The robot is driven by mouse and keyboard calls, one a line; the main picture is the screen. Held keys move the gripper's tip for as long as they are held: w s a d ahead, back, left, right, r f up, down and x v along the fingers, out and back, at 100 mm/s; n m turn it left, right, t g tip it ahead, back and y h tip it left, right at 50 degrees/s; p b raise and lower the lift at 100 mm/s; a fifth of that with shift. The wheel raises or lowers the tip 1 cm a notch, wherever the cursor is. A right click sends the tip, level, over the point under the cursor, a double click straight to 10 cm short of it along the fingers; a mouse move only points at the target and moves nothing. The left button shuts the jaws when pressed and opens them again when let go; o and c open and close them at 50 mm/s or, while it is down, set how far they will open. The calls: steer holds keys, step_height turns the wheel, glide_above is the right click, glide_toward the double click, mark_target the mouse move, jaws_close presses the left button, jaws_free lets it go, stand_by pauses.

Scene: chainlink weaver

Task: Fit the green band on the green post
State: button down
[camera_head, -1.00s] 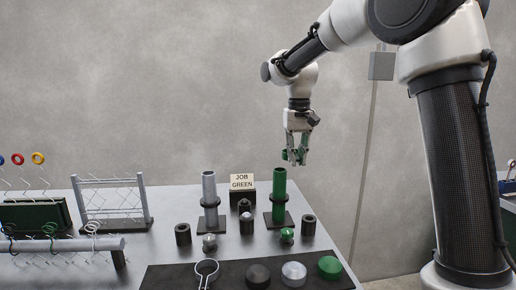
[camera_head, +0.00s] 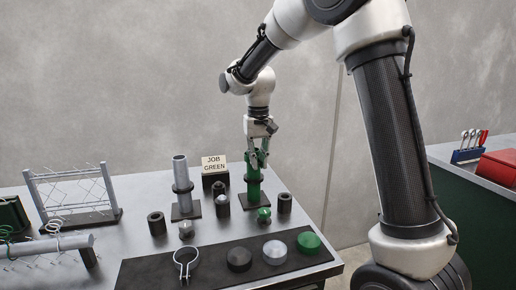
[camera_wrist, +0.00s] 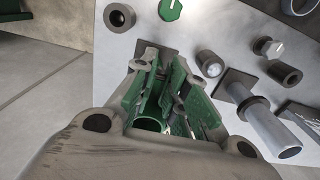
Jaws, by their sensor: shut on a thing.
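My gripper (camera_head: 258,158) is shut on the green band (camera_head: 264,152) and points down at the top of the green post (camera_head: 254,187). The post stands upright on a dark square base, with a dark collar partway up. The fingers hide much of both. I cannot tell whether the band is around the post or only next to it.
A grey post (camera_head: 181,174) stands to the left, with a "JOB GREEN" sign (camera_head: 214,164) behind. Short dark cylinders and knobs surround both posts. A dark mat (camera_head: 150,272) in front holds a ring clamp (camera_head: 186,262) and several round buttons. A wire rack (camera_head: 75,195) stands at the left.

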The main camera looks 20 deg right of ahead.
steer(key=shift+f, duration=2.95)
steer(key=c, duration=1.3)
jaws_free()
steer(key=shift+c, duration=0.2)
step_height(320, 180, up, 12)
